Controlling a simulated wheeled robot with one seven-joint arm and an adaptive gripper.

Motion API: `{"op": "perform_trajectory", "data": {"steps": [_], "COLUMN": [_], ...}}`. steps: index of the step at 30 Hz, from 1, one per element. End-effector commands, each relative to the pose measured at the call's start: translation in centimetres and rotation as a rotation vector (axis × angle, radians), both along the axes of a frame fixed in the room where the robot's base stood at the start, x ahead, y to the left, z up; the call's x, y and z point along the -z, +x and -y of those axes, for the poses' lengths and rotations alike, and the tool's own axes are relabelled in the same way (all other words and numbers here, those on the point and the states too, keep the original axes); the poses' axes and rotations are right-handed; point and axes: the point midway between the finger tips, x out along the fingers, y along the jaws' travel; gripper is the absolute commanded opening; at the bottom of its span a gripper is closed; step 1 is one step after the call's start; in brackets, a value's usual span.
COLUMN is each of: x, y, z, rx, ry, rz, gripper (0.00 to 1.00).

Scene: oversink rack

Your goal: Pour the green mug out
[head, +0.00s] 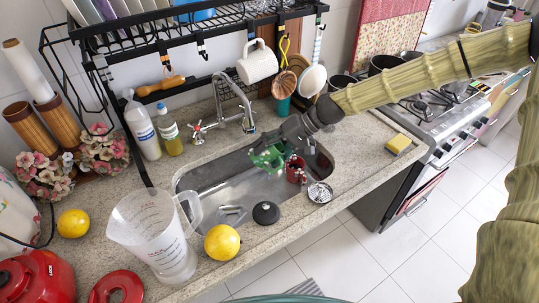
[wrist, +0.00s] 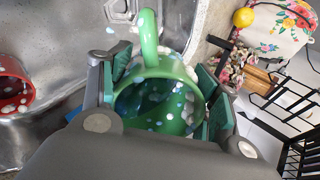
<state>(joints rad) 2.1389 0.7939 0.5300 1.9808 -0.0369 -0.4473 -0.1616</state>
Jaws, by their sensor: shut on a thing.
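The green mug (head: 268,159) with pale spots is over the sink basin (head: 184,188), in the grip of my gripper (head: 278,150). In the wrist view the mug (wrist: 150,35) sits between the two green-padded fingers of my gripper (wrist: 160,100), its handle towards the top of the picture. Its open mouth shows a dark blue-green inside with pale specks. Small white and pale blue bits show around the mug; I cannot tell whether they are falling or lying in the sink. The mug's exact tilt is unclear.
A red mug (head: 296,171) stands in the sink close to the right of the green mug. A black stopper (head: 266,213), a clear jug (head: 150,232) and a lemon (head: 222,242) are at the front. The faucet (head: 247,121) and hanging rack (head: 190,37) are behind.

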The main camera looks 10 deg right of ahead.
Motion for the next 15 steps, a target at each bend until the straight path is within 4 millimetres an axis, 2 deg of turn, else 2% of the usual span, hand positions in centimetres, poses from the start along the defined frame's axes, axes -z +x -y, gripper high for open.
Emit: {"op": "perform_trajectory", "data": {"steps": [15], "x": [0.32], "y": [0.01], "z": [0.10], "rx": [0.001], "ry": [0.093], "rz": [0.006], "gripper": [0.30]}}
